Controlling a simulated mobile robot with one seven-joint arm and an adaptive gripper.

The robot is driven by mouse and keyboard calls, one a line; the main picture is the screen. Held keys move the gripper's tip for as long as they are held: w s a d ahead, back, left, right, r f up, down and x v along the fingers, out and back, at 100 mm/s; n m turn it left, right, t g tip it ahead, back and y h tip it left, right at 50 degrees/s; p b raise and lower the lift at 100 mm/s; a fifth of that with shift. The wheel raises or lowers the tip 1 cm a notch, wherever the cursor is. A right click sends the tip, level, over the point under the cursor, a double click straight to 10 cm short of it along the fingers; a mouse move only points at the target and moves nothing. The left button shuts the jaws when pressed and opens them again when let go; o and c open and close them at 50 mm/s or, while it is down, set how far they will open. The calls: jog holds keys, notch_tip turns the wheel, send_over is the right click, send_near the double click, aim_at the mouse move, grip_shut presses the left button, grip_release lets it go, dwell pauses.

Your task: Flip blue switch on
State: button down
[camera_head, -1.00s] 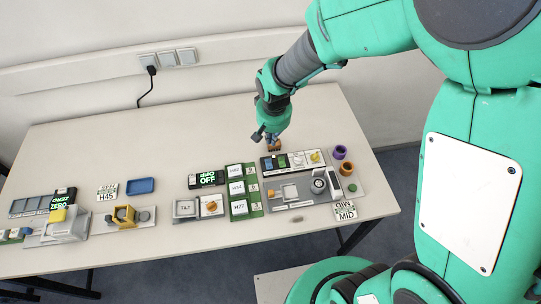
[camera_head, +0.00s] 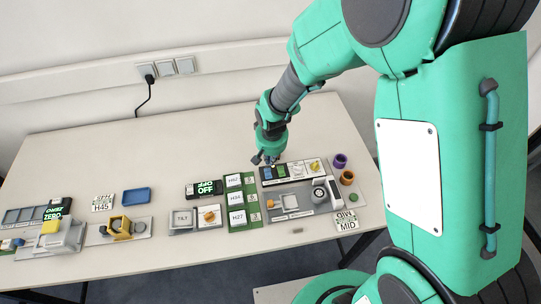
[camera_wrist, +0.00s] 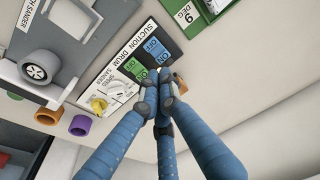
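The blue switch (camera_wrist: 153,47) sits on a dark panel (camera_head: 294,171) beside a green switch (camera_wrist: 132,69). In the head view my gripper (camera_head: 267,159) hangs just above the blue switch (camera_head: 268,172). I cannot tell whether the tips touch it.
Purple (camera_head: 340,160) and orange (camera_head: 347,177) cups stand at right. A small brown thing (camera_wrist: 181,84) lies beside the fingertips. A green-lit OFF display (camera_head: 205,188) is at left.

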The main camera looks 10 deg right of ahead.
aim_at(270, 169)
jog(key=shift+w+f+b, duration=0.2)
jog(key=shift+f+b, duration=0.1)
jog(key=shift+f, duration=0.95)
jog(key=shift+w+f+b, duration=0.2)
jog(key=shift+f+b, duration=0.1)
jog(key=shift+f, duration=0.9)
jog(key=shift+w+g+p, duration=0.2)
jog(key=shift+g+p, duration=0.1)
jog(key=shift+p, duration=0.5)
jog(key=shift+f+p, duration=0.1)
jog(key=shift+p, duration=0.3)
jog(key=shift+w+f+g, duration=0.15)
jog(key=shift+f+g, duration=0.15)
jog(key=shift+g, duration=0.1)
